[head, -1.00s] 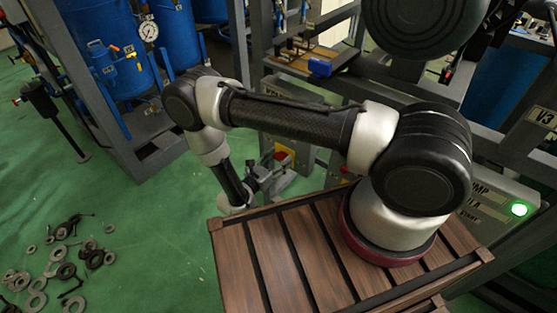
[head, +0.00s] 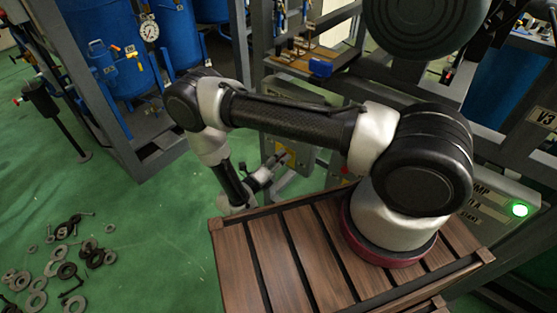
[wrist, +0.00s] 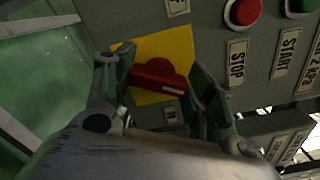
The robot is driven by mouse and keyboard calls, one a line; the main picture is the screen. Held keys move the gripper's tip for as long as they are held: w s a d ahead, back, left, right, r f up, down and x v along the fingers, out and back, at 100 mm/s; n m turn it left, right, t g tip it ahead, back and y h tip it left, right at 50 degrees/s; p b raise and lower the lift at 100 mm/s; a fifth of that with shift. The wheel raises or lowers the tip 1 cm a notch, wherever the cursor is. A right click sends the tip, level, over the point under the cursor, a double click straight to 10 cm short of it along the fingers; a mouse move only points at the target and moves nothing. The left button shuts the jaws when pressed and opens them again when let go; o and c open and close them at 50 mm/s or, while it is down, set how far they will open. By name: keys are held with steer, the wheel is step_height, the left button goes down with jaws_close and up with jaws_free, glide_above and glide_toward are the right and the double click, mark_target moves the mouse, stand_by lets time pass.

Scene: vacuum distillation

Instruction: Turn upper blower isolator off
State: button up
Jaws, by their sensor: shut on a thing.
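The isolator is a red rotary handle (wrist: 160,75) on a yellow plate (wrist: 180,45) on a grey panel in the wrist view. The handle lies roughly sideways in that picture, tilted slightly. My gripper (wrist: 163,85) has one finger at each end of the handle and is shut on it. In the head view, my gripper (head: 275,166) is at the front of the low grey panel, and only part of the yellow plate (head: 287,157) shows behind it. The handle is mostly hidden there.
A red STOP button (wrist: 242,12) and a green START button (wrist: 301,5) sit on the panel beside the isolator. A wooden slatted platform (head: 262,265) lies under my arm. Loose rings and bolts (head: 65,268) litter the green floor at left.

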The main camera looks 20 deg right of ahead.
steer(key=n, duration=0.6)
steer(key=shift+a+f, duration=0.1)
steer(key=shift+f, duration=0.05)
stand_by(0.6)
steer(key=o, duration=1)
steer(key=v, duration=1.2)
steer(key=shift+a, duration=0.1)
